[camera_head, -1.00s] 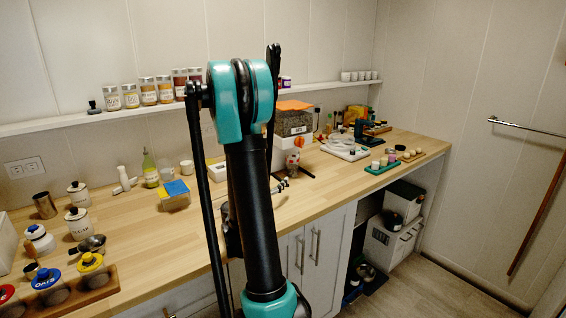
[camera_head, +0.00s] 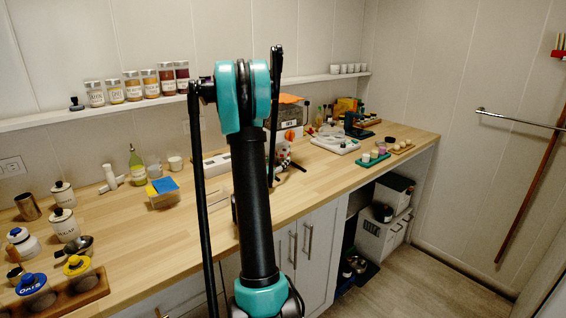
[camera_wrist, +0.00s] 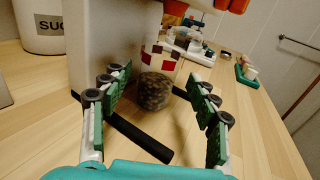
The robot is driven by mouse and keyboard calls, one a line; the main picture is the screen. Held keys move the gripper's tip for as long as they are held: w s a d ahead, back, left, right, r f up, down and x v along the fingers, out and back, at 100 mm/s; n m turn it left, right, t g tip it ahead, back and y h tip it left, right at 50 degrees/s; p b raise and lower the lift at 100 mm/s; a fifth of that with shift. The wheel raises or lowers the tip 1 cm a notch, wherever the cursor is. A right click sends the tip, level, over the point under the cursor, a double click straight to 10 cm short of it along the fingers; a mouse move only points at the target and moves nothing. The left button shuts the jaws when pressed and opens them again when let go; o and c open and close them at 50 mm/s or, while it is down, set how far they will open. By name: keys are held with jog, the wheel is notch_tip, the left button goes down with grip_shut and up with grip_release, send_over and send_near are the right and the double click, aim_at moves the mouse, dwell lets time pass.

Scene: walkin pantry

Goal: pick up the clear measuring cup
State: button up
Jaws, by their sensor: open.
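In the wrist view a clear vessel (camera_wrist: 156,88) with red and white checks and dark grains stands upright at the foot of a pale appliance. I cannot tell whether it is the measuring cup. My gripper (camera_wrist: 155,112) is open and empty, with its green-padded fingers spread left and right, nearer the camera than the vessel. A clear cup (camera_head: 153,168) stands by the green bottle in the head view, left of my arm; it is too small to make out markings. My gripper is mostly hidden behind my arm there.
A black bar (camera_wrist: 137,138) lies between the fingers on the wooden counter. The pale appliance (camera_wrist: 105,45) rises close behind the left finger. A white canister (camera_wrist: 38,25) stands at the far left. The counter at right (camera_wrist: 245,130) is bare.

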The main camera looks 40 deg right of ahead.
aim_at(280, 158)
jog(key=shift+x, duration=2.65)
jog(key=c, duration=1.1)
